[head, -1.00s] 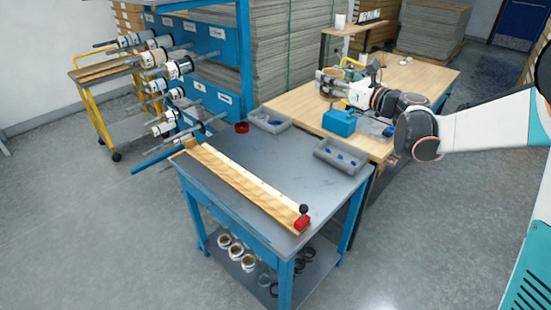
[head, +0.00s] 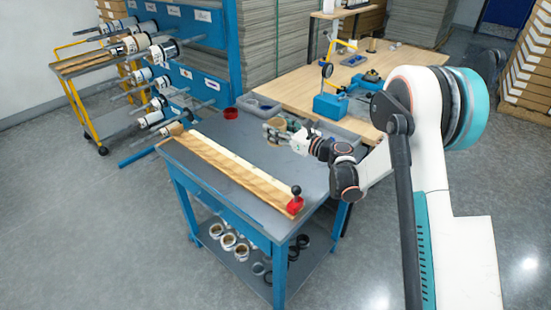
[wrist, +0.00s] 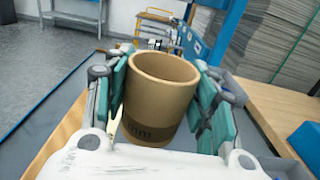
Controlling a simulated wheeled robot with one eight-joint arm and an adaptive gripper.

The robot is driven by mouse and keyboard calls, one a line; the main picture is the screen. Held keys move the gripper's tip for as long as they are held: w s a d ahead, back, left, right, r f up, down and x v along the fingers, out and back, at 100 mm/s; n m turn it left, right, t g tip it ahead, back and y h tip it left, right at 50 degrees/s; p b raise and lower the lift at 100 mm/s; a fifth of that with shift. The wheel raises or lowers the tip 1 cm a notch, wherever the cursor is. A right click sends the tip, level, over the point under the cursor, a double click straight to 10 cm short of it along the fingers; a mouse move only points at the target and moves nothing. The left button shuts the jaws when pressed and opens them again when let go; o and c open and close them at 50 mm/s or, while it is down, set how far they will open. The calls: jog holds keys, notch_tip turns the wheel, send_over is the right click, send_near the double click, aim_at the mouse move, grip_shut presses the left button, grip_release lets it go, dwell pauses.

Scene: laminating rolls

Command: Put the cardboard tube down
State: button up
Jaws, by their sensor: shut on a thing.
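My gripper (wrist: 160,105) is shut on the cardboard tube (wrist: 155,100), a short brown hollow cylinder with a dark printed band near its lower end. In the wrist view the tube's open end faces up and away, between the teal finger pads. In the head view my gripper (head: 273,135) is over the back right part of the grey-topped blue table (head: 235,133). The tube is small and partly hidden there. I cannot tell whether it touches the table top.
A long wooden fixture (head: 235,170) with a red, black-knobbed clamp (head: 295,202) lies along the table. A red ring (head: 231,113) and a grey bin (head: 258,105) stand at the back. A wooden bench (head: 300,90) with a blue device (head: 330,106) is behind. Rolls hang on the rack at left.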

notch_tip(320, 180, down, 12)
jog(key=b, duration=0.3)
jog(key=shift+r+b, duration=0.1)
jog(key=shift+b, duration=0.3)
jog(key=o, duration=1)
